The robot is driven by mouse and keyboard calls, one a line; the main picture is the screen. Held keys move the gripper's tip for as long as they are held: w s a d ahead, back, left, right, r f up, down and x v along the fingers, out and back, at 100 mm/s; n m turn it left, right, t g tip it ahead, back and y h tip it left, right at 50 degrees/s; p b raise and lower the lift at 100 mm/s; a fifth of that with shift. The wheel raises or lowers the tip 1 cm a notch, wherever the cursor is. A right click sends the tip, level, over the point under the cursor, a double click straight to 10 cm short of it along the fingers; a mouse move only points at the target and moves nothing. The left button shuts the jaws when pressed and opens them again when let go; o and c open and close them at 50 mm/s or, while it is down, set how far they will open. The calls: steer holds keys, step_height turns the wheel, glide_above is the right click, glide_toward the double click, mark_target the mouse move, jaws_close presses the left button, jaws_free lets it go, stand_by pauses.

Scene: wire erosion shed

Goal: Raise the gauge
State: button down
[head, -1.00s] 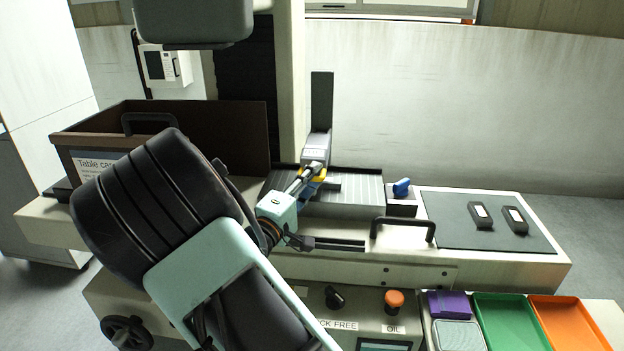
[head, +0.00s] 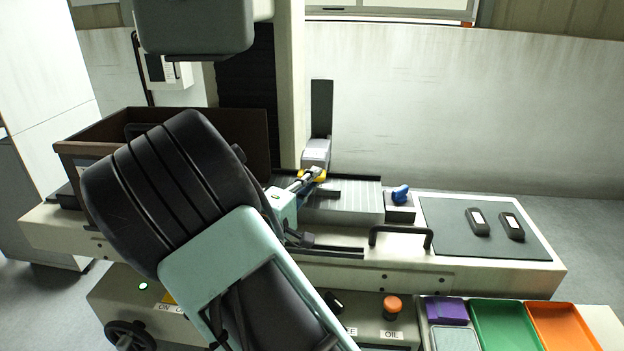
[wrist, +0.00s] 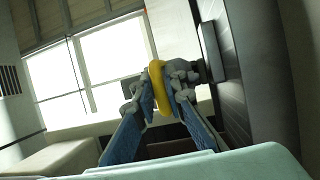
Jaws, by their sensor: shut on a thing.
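The thing I take to be the gauge (head: 316,153) is a grey block with a yellow ring-like part, standing upright at the back of the ribbed grey plate in the head view. A tall dark bar (head: 322,108) rises behind it; I cannot tell whether the two are joined. My gripper (head: 311,175) reaches it from the front left and is shut on the yellow part. In the wrist view my fingertips (wrist: 163,94) close from both sides on the yellow ring (wrist: 155,75). The gauge's base and any gap under it are hidden.
A ribbed grey plate (head: 353,203) lies under the gauge, with a blue knob (head: 400,193) at its right. A black handle (head: 401,233) stands in front. Two dark labelled pieces lie on a dark mat (head: 450,240). A brown box (head: 90,142) stands left, a machine head (head: 193,25) above.

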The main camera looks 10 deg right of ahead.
steer(key=w+d+r+g+y+p, duration=0.1)
steer(key=w+d+r+g+p, duration=0.1)
steer(key=w+r+p, duration=0.4)
steer(key=w+d+r+n+g+y+p, duration=0.1)
steer(key=w+r+p, duration=0.5)
steer(key=r, duration=0.7)
steer(key=shift+w+d+r+n+g+y+p, duration=0.15)
steer(key=shift+d+n+g+y+p, duration=0.2)
steer(key=shift+d+g+p, duration=0.3)
steer(key=shift+d, duration=0.2)
steer(key=c, duration=2)
jaws_free()
steer(key=shift+y, duration=0.25)
steer(key=v, duration=1.2)
steer(key=shift+a+f, duration=0.35)
steer(key=shift+a, duration=0.05)
